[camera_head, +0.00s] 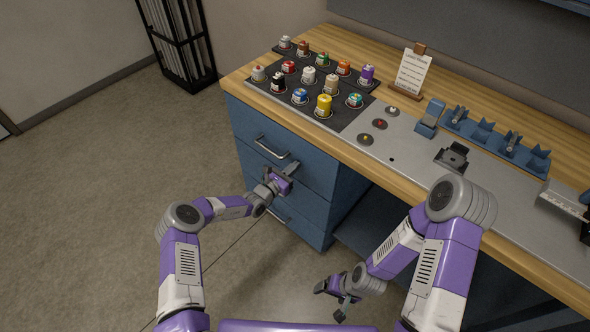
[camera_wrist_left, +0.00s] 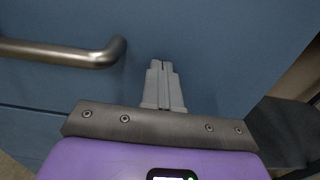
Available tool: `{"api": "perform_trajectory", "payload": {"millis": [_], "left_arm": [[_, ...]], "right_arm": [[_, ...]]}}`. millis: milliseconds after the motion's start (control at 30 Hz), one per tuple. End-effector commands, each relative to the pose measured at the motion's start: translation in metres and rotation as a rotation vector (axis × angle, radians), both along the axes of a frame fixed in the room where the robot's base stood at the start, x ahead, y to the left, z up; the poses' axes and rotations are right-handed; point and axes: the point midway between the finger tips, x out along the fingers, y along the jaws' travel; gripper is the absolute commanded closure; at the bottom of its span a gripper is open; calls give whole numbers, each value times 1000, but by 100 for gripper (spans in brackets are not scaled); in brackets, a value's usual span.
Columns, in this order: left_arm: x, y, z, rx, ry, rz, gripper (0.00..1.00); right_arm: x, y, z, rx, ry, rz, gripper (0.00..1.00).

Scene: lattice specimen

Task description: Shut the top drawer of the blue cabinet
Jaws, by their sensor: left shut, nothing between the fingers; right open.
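The blue cabinet (camera_head: 322,212) stands under the left end of the workbench. Its top drawer (camera_head: 247,122) has a metal bar handle (camera_head: 270,148); any gap behind the drawer front is too small for me to make out. My left gripper (camera_head: 293,166) is shut and empty, in front of the cabinet at the right end of that handle. In the left wrist view its closed fingertips (camera_wrist_left: 164,66) point at a blue front, with a bar handle (camera_wrist_left: 70,54) to their left; I cannot tell whether they touch. My right gripper (camera_head: 334,298) is open and empty, low in front of the bench.
The wooden benchtop (camera_head: 345,45) holds a dark mat (camera_head: 352,122) with several small coloured bottles, a note stand (camera_head: 410,75) and blue holders (camera_head: 495,138). A black rack (camera_head: 180,45) stands at the back left. The floor left of the cabinet is clear.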

Motion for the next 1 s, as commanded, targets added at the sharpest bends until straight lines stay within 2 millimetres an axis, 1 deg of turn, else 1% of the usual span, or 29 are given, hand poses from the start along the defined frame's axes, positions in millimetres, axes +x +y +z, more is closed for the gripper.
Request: {"api": "perform_trajectory", "payload": {"millis": [33,233,367,467,567,600,700,900,1000], "left_arm": [[3,-3,5,-4,-6,0,100],[3,-6,6,-6,-7,-3,100],[-2,-2,8,-6,-6,-5,100],[-11,6,9,-6,-5,-8,100],[-23,17,8,-4,-3,-12,100],[-31,25,8,-3,-3,-12,100],[-51,40,7,-3,-1,-13,100],[-82,64,5,-2,-3,-14,100],[-92,72,3,-2,-2,-16,100]], "right_arm": [[0,0,0,0,0,0,18],[0,0,0,0,0,0,18],[0,0,7,0,0,0,18],[0,0,17,0,-1,0,18],[0,0,28,0,0,0,18],[0,0,31,0,0,0,18],[0,0,38,0,0,0,18],[0,0,48,0,-1,0,18],[0,0,50,0,0,0,18]]}}
